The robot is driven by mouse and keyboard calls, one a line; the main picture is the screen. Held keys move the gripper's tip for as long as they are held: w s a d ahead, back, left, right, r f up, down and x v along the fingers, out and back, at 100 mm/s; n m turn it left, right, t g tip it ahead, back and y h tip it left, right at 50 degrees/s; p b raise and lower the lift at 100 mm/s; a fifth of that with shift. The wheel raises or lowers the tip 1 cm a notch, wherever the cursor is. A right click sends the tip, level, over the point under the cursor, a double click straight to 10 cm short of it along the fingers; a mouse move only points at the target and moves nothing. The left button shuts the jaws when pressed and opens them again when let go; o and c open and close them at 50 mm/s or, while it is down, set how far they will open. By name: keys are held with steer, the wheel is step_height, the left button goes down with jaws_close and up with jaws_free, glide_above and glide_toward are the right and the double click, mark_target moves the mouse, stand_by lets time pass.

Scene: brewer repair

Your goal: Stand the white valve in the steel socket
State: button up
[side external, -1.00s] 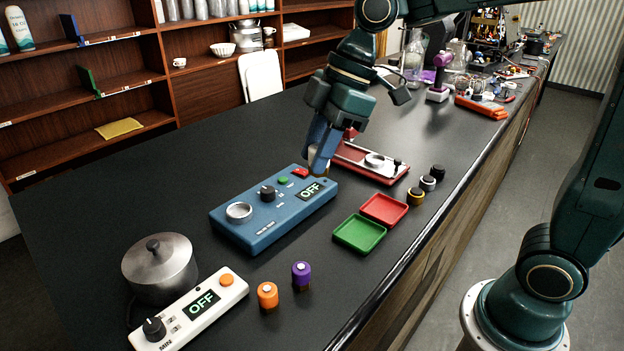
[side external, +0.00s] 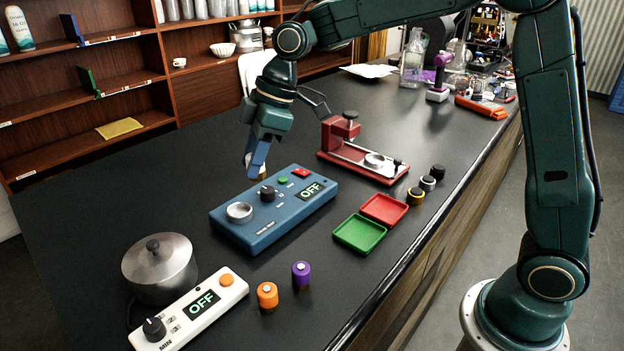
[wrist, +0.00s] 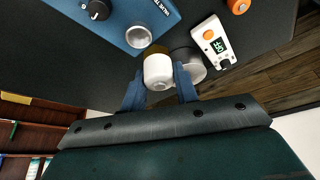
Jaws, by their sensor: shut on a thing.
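The white valve (wrist: 158,71), a short white cylinder with a brass-coloured end, is between the fingers of my gripper (wrist: 160,82). My gripper is shut on it. In the side view my gripper (side external: 256,170) hangs in the air over the far side of the blue box (side external: 270,228), and the fingers hide most of the valve. The steel socket (side external: 239,212), a round metal ring, is on top of the blue box at its left end and looks empty. In the wrist view the socket (wrist: 138,37) shows just beyond the valve, up and to the left. The valve is apart from it.
A steel pot (side external: 160,266) and a white control unit (side external: 190,312) stand at the left. A black knob (side external: 267,193) rises beside the socket. A red press (side external: 345,140) stands behind the box. Green (side external: 360,233) and red (side external: 385,209) trays lie right.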

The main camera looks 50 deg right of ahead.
steer(key=w+a+f, duration=0.1)
steer(key=w+f, duration=0.3)
steer(key=w, duration=0.1)
steer(key=shift+w+a, duration=0.15)
steer(key=shift+a, duration=0.1)
steer(key=shift+f, duration=0.1)
steer(key=shift+f, duration=2)
steer(key=shift+f, duration=1.15)
stand_by(1.8)
steer(key=o, duration=1.1)
steer(key=shift+o, duration=0.7)
steer(key=o, duration=0.3)
